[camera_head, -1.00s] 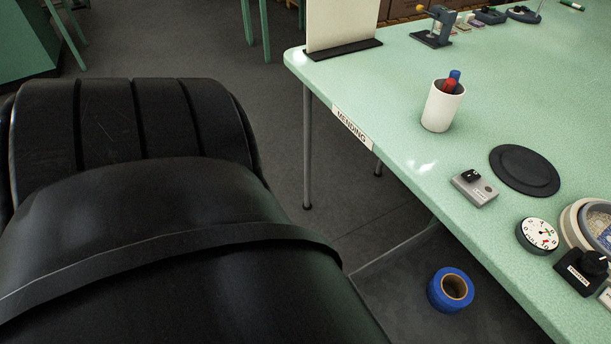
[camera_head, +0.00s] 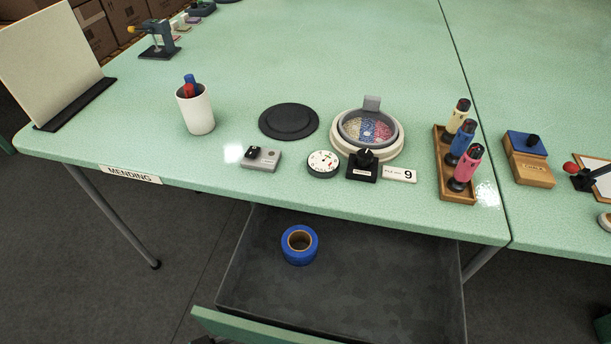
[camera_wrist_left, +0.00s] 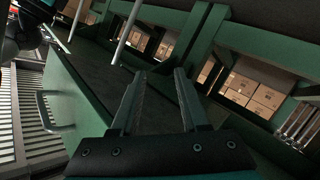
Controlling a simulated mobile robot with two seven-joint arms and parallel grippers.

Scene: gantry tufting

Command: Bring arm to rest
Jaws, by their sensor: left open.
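My left gripper (camera_wrist_left: 158,95) shows in the left wrist view, its two fingers apart with nothing between them. Beyond it are green table frames and a green panel with a handle (camera_wrist_left: 45,108) at the left. In the head view neither gripper shows. The mending table (camera_head: 340,60) fills most of that view. Its drawer (camera_head: 360,300) stands open, and a blue tape roll (camera_head: 299,245) lies inside on the drawer floor.
On the table are a white cup with pens (camera_head: 195,110), a black disc (camera_head: 289,121), a round tray of coloured bits (camera_head: 367,130), a dial (camera_head: 323,164) and a rack of bottles (camera_head: 458,160). The open drawer juts out in front. Floor (camera_head: 80,270) is clear at the left.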

